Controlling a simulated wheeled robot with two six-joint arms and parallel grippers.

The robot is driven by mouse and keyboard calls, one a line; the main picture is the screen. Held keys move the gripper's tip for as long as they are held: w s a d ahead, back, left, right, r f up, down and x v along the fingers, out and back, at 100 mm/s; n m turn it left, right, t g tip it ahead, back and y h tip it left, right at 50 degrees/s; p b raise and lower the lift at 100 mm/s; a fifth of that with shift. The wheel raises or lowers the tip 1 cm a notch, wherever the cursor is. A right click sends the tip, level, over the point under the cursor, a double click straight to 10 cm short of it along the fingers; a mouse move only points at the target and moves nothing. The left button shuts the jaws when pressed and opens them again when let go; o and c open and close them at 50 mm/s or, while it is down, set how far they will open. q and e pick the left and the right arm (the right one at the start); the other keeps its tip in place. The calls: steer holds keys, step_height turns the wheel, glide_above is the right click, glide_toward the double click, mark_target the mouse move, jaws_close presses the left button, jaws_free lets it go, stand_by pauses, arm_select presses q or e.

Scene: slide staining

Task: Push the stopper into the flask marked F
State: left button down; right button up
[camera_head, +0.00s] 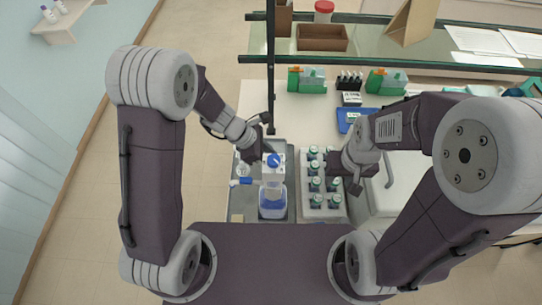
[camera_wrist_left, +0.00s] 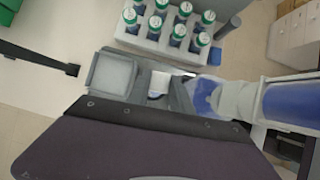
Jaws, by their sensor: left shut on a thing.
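My left gripper (camera_head: 254,153) is over the grey tray (camera_head: 291,190) in the head view, close to the top of a bottle. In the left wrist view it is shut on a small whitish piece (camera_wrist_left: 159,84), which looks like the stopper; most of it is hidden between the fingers. A small clear glass vessel (camera_head: 243,171) stands below and left of this gripper. It may be the flask, but I cannot read any F on it. My right gripper (camera_head: 350,182) is beside the vial rack; its finger opening is not clear.
A clear bottle with blue liquid (camera_head: 272,207) and a blue cap stands on the tray; it also shows in the left wrist view (camera_wrist_left: 290,104). A pale rack (camera_head: 323,212) of green-capped vials is right of it. A blue item (camera_head: 240,182) lies at the tray's left. A shelf (camera_head: 375,45) crosses the back.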

arm_select(q)
steer(key=shift+f+b, duration=0.25)
steer(key=shift+b, duration=0.05)
stand_by(0.6)
steer(key=c, duration=1.1)
jaws_free()
steer(key=o, duration=0.4)
steer(key=shift+r, duration=0.1)
step_height(320, 180, up, 6)
steer(key=p, duration=0.5)
steer(key=shift+p, duration=0.4)
